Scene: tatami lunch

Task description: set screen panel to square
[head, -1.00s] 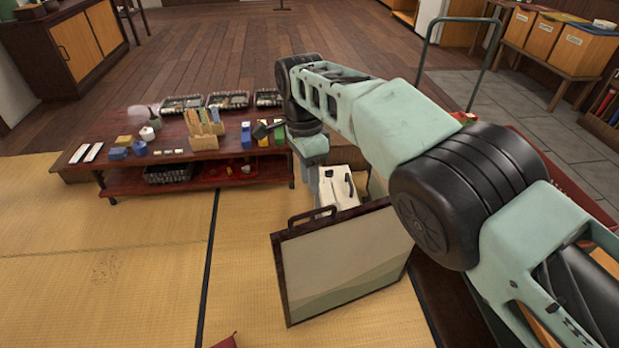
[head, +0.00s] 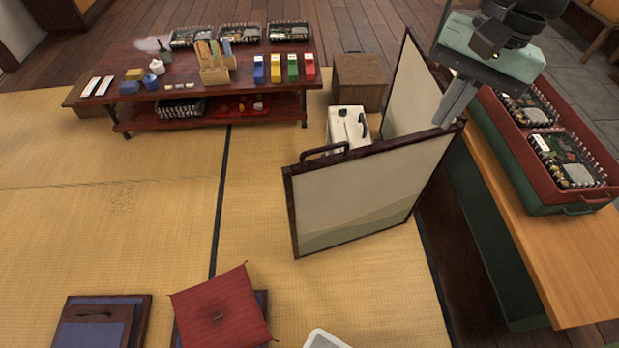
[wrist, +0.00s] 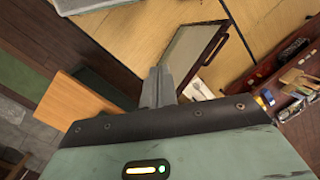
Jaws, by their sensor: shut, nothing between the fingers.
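The folding screen stands on the tatami with two leaves meeting at a dark-framed corner post. Its front panel (head: 365,195) is pale with a green wave along the bottom and has a dark handle on its top left edge. The back panel (head: 408,88) runs away from the corner toward the rear. My gripper (head: 447,122) is shut and empty, fingers pointing down at the top of the corner between the leaves; I cannot tell if they touch it. In the wrist view the shut fingers (wrist: 158,88) overlap the near end of a screen panel (wrist: 195,50).
A low red table (head: 205,80) with blocks, boxes and trays stands at the back left. A white box (head: 345,125) and brown box (head: 360,78) sit behind the screen. A wooden counter with a red tray (head: 590,195) is at right. A red cushion (head: 222,312) lies in front.

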